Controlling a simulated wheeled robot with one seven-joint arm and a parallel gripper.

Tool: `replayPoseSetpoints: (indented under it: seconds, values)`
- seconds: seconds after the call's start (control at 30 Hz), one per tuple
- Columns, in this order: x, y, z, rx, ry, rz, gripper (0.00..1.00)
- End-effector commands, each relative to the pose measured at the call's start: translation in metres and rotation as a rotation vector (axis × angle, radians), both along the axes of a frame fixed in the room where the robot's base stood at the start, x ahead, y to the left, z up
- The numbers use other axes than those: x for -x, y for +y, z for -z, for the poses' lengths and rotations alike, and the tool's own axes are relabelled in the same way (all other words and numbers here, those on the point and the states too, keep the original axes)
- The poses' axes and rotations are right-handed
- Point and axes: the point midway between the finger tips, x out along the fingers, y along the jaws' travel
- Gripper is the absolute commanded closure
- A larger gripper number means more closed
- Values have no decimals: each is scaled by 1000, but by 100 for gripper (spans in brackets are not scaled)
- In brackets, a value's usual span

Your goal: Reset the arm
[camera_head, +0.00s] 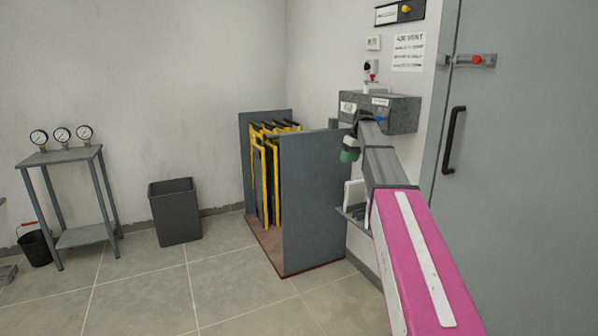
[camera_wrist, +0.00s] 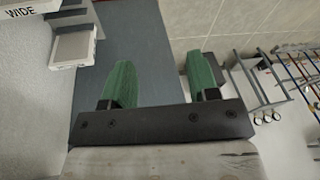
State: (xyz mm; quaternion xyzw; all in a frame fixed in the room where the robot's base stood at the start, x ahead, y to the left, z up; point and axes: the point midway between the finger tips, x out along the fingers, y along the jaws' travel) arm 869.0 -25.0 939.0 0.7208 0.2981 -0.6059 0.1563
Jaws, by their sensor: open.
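My arm, pink and grey, reaches forward on the right in the head view. My gripper (camera_head: 350,152) is at its far end, in front of the grey wall box (camera_head: 400,112). In the wrist view my gripper (camera_wrist: 163,85) shows two green fingers spread apart with nothing between them. A blue-grey panel (camera_wrist: 130,50) of the plate exchanger lies behind the fingers. In the head view the plate exchanger (camera_head: 312,200) stands against the wall, with yellow-framed plates (camera_head: 265,180) between its two end panels.
A grey bin (camera_head: 175,212) and a small table (camera_head: 75,155) with three gauges stand at the left. A black bucket (camera_head: 36,246) is at the far left. A grey door (camera_head: 520,170) with a black handle is at the right. The tiled floor in front is clear.

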Motion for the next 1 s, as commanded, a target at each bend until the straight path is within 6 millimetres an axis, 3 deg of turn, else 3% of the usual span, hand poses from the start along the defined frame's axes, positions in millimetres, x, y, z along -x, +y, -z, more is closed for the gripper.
replayPoseSetpoints:
  seconds: [0.03,0.2,0.5,0.8,1.0]
  values:
    - [24,4,31,7,15,33,45]
    - [76,11,113,36,56,152,45]
    - [183,20,233,94,112,348,45]
    - [304,25,320,157,148,526,45]
    - [367,25,353,189,159,617,45]
